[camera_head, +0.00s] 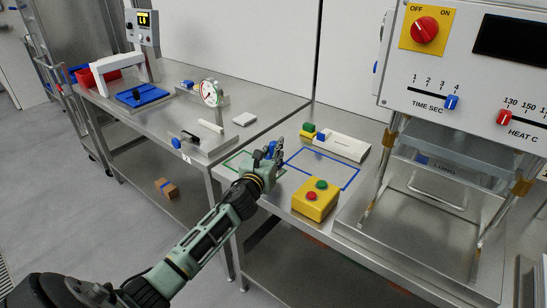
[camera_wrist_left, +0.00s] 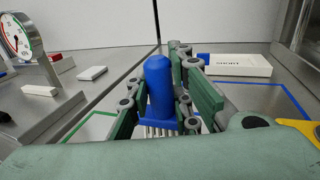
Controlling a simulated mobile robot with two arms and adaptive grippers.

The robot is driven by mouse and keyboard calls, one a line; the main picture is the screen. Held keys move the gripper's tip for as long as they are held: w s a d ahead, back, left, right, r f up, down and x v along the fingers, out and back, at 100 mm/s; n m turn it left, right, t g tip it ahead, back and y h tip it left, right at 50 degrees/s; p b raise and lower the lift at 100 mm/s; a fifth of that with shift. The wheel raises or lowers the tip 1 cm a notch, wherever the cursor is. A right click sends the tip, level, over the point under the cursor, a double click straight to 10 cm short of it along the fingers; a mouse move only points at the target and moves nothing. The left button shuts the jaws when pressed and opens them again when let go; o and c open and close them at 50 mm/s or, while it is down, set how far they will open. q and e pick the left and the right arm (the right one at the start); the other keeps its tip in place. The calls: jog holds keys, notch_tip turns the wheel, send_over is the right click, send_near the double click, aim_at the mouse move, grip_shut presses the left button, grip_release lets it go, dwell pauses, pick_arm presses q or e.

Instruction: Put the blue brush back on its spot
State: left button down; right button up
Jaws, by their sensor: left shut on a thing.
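The blue brush (camera_wrist_left: 160,85) is upright between the fingers of my left gripper (camera_wrist_left: 163,100), with its pale bristles facing down. In the head view the brush (camera_head: 271,148) shows as a small blue patch at my left gripper (camera_head: 268,156). My left gripper is shut on it, over the near left part of the right-hand steel table. A green outline (camera_head: 234,157) is marked there, partly hidden by my gripper. A blue outline (camera_head: 341,161) lies to its right. I cannot tell whether the bristles touch the table. My right gripper is not in view.
A yellow box with red and green buttons (camera_head: 315,200) stands right of my gripper. A white block marked SHORT (camera_head: 342,146) lies behind the blue outline. The heat press (camera_head: 460,90) rises at the right. A dial gauge (camera_head: 211,93) stands on the left table.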

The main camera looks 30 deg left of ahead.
pick_arm(q)
jog(key=shift+f, duration=1.15)
jog(key=shift+f, duration=0.1)
jog(key=c, duration=1.6)
grip_release()
jog(key=shift+s+d, duration=0.1)
jog(key=shift+s, duration=0.2)
jog(key=b+v, duration=0.1)
jog(key=v, duration=1)
jog(key=shift+s+d, duration=0.1)
jog(key=shift+s, duration=0.1)
